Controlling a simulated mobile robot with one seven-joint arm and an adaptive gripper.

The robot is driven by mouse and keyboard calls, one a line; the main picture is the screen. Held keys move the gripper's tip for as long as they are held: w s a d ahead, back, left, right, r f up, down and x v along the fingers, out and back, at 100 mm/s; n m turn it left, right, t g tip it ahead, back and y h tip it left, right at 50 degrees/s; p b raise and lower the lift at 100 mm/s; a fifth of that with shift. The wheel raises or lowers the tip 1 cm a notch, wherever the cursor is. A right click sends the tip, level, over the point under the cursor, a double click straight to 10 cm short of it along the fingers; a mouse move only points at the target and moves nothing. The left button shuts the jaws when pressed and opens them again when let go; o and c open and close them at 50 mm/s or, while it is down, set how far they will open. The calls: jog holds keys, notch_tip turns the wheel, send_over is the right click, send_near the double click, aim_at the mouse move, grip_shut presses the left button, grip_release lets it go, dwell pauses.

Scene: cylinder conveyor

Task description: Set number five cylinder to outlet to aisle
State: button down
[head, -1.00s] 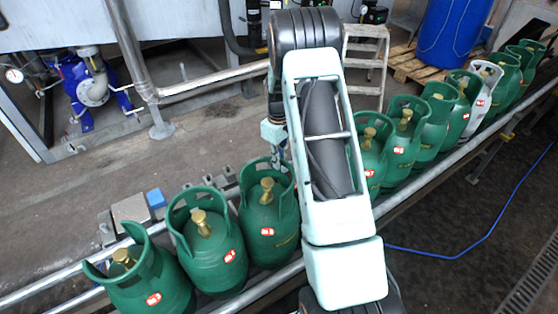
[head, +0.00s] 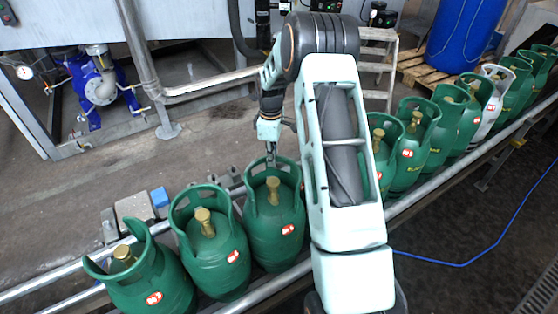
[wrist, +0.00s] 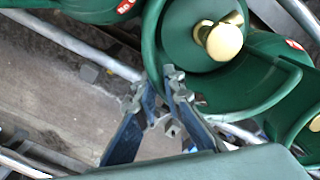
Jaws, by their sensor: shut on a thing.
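My gripper (head: 271,155) is shut on the upright collar of a green cylinder (head: 272,225) with a brass valve. This cylinder stands in the row on the conveyor, left of my arm. In the wrist view, the fingertips (wrist: 160,92) pinch the collar's edge, and the brass valve (wrist: 222,40) shows beside them. The cylinder has a red and white label, but its number is too small to read. Two more green cylinders, one close beside it (head: 212,250) and one at the far left (head: 150,280), stand to its left. No outlet sign is readable.
Several green cylinders (head: 410,155) and one white cylinder (head: 492,100) stand along the conveyor to the right. Metal rails (head: 440,180) edge the row. A blue barrel (head: 465,35) on a pallet, steps and blue pump (head: 100,85) stand behind. My arm hides part of the row.

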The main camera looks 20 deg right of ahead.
aim_at(261, 159)
jog(key=shift+w+a+r+n, duration=0.1)
jog(key=shift+w+a+n, duration=0.15)
jog(key=shift+a+n, duration=0.35)
jog(key=shift+w+a+r+n, duration=0.1)
jog(key=shift+w+a+n, duration=0.15)
jog(key=shift+a+n, duration=1.05)
jog(key=shift+n, duration=0.3)
jog(key=c, duration=2)
grip_release()
jog(key=shift+s+a+f, duration=0.1)
jog(key=shift+s, duration=0.05)
jog(key=shift+c, duration=0.2)
jog(key=shift+s+d, duration=0.1)
jog(key=shift+d, duration=0.1)
jog(key=shift+r, duration=0.45)
notch_tip(261, 159, up, 11)
